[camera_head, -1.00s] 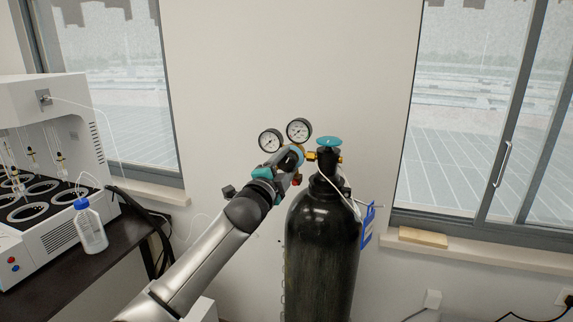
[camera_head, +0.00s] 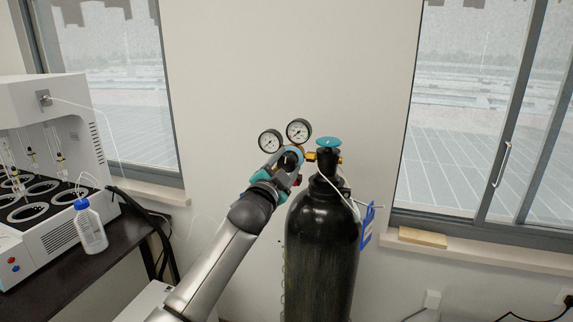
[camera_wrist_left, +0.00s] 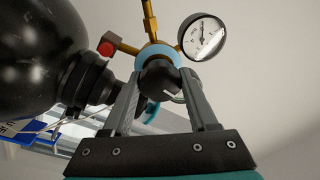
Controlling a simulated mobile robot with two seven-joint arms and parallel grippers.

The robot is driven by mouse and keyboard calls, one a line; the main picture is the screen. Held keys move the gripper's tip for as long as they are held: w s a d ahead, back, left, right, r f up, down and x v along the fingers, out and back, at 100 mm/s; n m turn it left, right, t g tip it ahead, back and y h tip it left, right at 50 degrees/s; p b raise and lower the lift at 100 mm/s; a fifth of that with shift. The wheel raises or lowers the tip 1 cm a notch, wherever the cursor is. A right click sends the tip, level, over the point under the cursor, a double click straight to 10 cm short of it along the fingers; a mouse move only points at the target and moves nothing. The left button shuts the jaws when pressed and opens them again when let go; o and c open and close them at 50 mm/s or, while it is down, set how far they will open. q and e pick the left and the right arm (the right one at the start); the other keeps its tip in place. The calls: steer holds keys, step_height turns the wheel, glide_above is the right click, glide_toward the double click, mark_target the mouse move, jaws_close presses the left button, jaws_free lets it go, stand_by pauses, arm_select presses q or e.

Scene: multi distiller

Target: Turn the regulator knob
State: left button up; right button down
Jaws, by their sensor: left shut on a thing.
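The regulator with its brass fittings sits beside the neck of a black gas cylinder (camera_head: 322,240). Two round gauges, a left one (camera_head: 270,141) and a right one (camera_head: 298,131), stand above it. The regulator knob (camera_wrist_left: 160,77) is dark and round, in front of a light blue ring (camera_wrist_left: 158,55) in the left wrist view. My left gripper (camera_wrist_left: 160,88) is shut on the knob, one finger on each side. In the head view my left gripper (camera_head: 287,158) covers most of the knob. My right gripper is not in view.
A teal valve handwheel (camera_head: 328,142) tops the cylinder, close to my gripper's right. A blue tag (camera_head: 367,226) hangs on the cylinder's right side. A white distiller (camera_head: 50,150) and a blue-capped bottle (camera_head: 90,227) stand on a dark bench at left.

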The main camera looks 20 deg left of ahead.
arm_select(q)
steer(key=shift+r, duration=0.1)
steer(key=o, duration=1.4)
steer(key=shift+c, duration=0.2)
steer(key=s+a+f+b, duration=0.1)
steer(key=s, duration=1.4)
steer(key=shift+f, duration=0.4)
